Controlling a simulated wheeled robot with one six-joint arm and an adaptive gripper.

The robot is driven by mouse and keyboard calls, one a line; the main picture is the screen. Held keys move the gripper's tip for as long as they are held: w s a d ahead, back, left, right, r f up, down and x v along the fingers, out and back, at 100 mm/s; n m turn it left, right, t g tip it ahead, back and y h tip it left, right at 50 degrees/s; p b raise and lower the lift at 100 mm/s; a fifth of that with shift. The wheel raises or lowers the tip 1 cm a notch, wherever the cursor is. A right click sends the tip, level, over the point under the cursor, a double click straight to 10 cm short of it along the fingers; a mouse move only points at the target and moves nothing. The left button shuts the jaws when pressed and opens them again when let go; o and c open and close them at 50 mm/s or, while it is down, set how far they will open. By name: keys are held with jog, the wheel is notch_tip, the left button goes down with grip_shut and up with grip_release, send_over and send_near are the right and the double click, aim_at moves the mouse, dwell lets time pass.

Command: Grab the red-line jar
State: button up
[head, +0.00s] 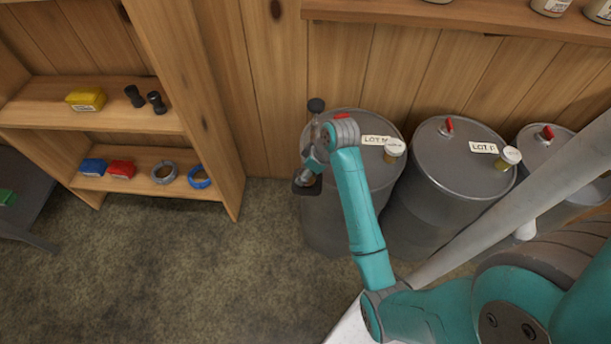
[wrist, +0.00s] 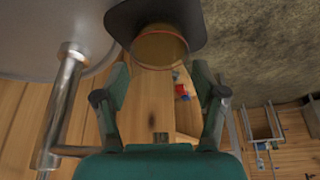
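In the wrist view, an amber jar (wrist: 160,48) with a thin red line around it stands against a dark plate (wrist: 155,12). My gripper (wrist: 160,72) is open, with its two fingers apart on either side of the jar's near end. Gaps show between the fingers and the jar, and I see no contact. In the head view, my gripper (head: 310,160) is at the left front of the left drum (head: 345,205), just above a small dark tray (head: 307,188). The jar is mostly hidden there by my gripper.
A metal pipe (wrist: 62,105) rises close to my left finger in the wrist view. Drums marked LOT carry small amber jars, one on the left drum (head: 394,152) and one on the middle drum (head: 508,158). A wooden shelf (head: 100,118) stands left. The floor (head: 190,270) is clear.

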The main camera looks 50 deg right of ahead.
jog(key=c, duration=0.8)
jog(key=shift+c, duration=0.2)
jog(key=shift+r, duration=0.1)
